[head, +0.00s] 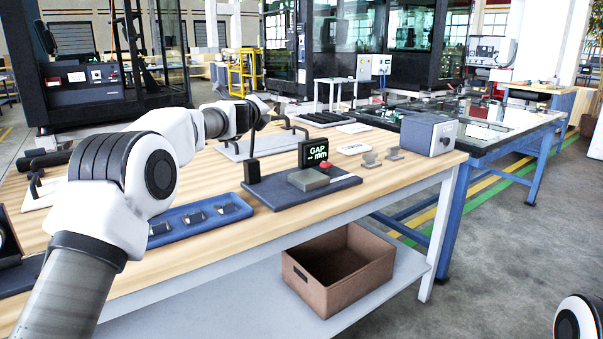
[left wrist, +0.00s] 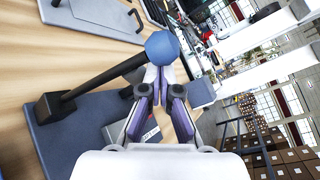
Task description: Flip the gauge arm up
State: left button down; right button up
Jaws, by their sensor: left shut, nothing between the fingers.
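The gauge stands on a dark blue base plate (head: 300,194) on the wooden bench. Its black pivot block (head: 252,171) carries a thin black gauge arm (head: 254,144), which rises steeply toward my left gripper in the head view. In the left wrist view the gauge arm (left wrist: 103,80) runs from the block (left wrist: 48,108) to a blue ball end (left wrist: 162,47). My left gripper (left wrist: 160,76) is shut and empty, its fingertips right at the ball; contact is unclear. In the head view the gripper (head: 262,106) covers the ball. My right gripper is out of view.
A GAP display (head: 312,152) and a grey block with a red button (head: 324,166) stand on the plate. A blue tray (head: 180,229) with several parts lies nearer. A grey box (head: 428,133) is at the right; a brown crate (head: 338,278) sits below.

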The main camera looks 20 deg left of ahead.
pick_arm(q)
jog(key=shift+s+a+r+n, duration=0.15)
jog(key=shift+a, duration=0.45)
jog(key=shift+s+a+r+n, duration=0.1)
jog(key=shift+a+r+n, duration=0.05)
jog(key=shift+a, duration=0.5)
